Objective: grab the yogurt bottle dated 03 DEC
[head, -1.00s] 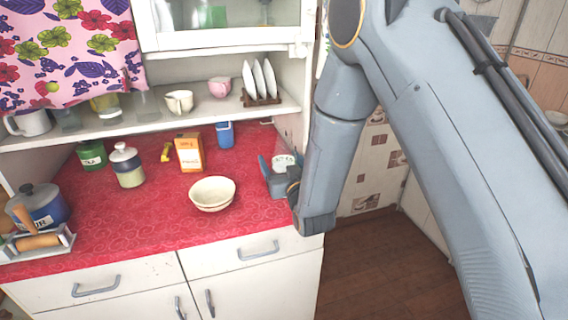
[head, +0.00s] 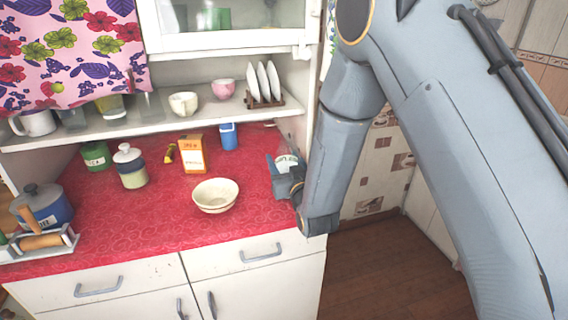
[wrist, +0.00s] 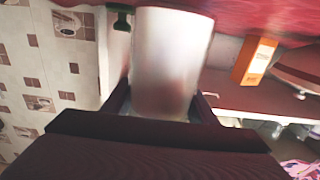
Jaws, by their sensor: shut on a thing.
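My gripper (wrist: 162,104) is shut on a pale, whitish bottle (wrist: 172,55), with one finger on each side of it in the wrist view. In the head view my gripper (head: 283,170) is at the right end of the red counter, and part of the white bottle (head: 287,161) shows between its fingers. The bottle looks tilted there. No date can be read on it, so I cannot tell whether it is the one dated 03 DEC. My arm hides part of this corner.
A cream bowl (head: 215,196) stands left of my gripper on the red counter (head: 150,222). Behind are an orange carton (head: 193,155), a blue container (head: 229,137) and a lidded jar (head: 130,168). A shelf (head: 150,121) overhangs the back; a side panel (head: 299,118) rises close by.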

